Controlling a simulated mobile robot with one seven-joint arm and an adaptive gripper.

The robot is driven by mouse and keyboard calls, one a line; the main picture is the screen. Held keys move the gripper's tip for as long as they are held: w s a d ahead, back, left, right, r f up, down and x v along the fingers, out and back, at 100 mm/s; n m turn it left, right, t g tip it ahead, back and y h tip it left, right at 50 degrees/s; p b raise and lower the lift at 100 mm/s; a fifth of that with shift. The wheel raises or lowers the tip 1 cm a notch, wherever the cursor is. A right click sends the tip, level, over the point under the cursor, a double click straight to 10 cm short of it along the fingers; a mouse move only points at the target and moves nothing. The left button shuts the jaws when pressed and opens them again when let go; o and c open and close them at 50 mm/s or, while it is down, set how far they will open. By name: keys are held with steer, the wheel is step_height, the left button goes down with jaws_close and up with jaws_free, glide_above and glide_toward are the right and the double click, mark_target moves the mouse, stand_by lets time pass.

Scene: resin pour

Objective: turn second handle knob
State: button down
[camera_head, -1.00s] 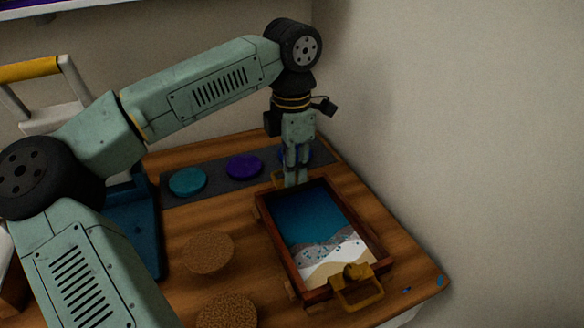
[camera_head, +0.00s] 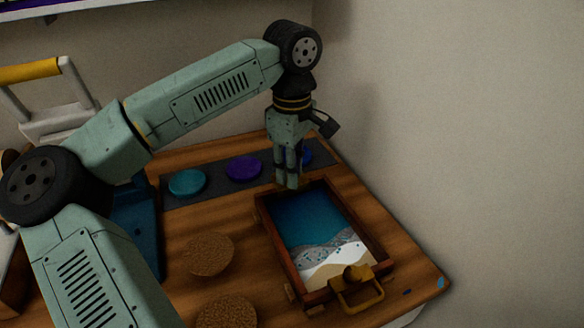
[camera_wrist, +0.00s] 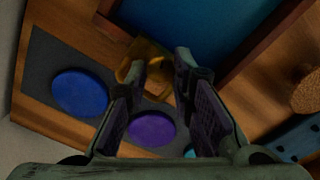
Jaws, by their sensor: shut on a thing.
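A wooden-framed tray (camera_head: 270,238) with a blue, grey, white and sand-coloured picture inside lies on the table. A brass handle with a knob (camera_head: 352,272) is on its near end. A second brass handle knob (camera_wrist: 157,66) is at the far end, seen in the wrist view between my fingertips. My gripper (camera_head: 288,187) points down at the tray's far end and is shut on this knob. In the head view my fingers mostly hide it. My gripper also shows in the wrist view (camera_wrist: 165,68), with the fingers on either side of the brass knob.
Teal (camera_head: 187,182), purple (camera_head: 244,168) and blue (camera_wrist: 80,92) discs lie on a dark mat (camera_head: 215,176) beyond the tray. Round cork pieces (camera_head: 208,254) lie left of the tray. A wall stands close behind and to the right.

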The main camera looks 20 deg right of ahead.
steer(key=shift+m, duration=2)
steer(key=c, duration=1.4)
jaws_free()
steer(key=shift+o, duration=0.2)
step_height(320, 180, up, 12)
